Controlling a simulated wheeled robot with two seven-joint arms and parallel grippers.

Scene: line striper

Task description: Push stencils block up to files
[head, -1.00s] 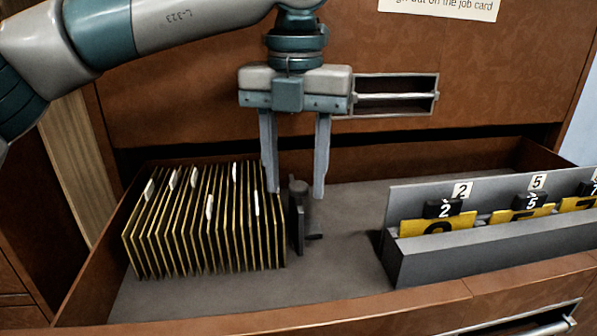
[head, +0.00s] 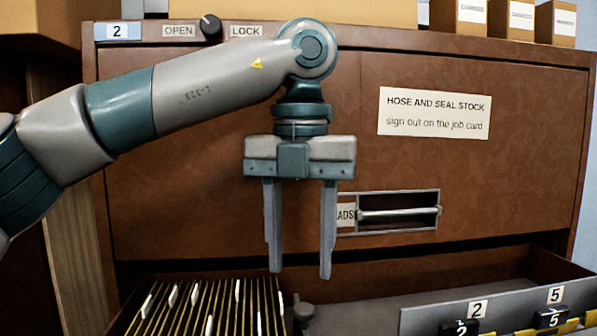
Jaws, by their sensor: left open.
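The files (head: 215,310) stand as a row of thin, yellow-edged folders with white tabs in the open drawer, at the bottom of the head view. The dark stencils block (head: 303,310) is just right of the last file. Only its upper part shows, the rest cut off by the bottom edge, so I cannot tell whether it touches the files. My left gripper (head: 299,272) hangs fingers down above the block, open and empty, its fingertips clear of the block. My right gripper is not in view.
A grey rack (head: 425,319) with black-topped, numbered yellow stencils stands at the drawer's right. Behind my gripper is the brown cabinet front with a recessed handle (head: 400,212), a paper sign (head: 434,112) and an OPEN/LOCK knob (head: 211,27). Boxes stand on top.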

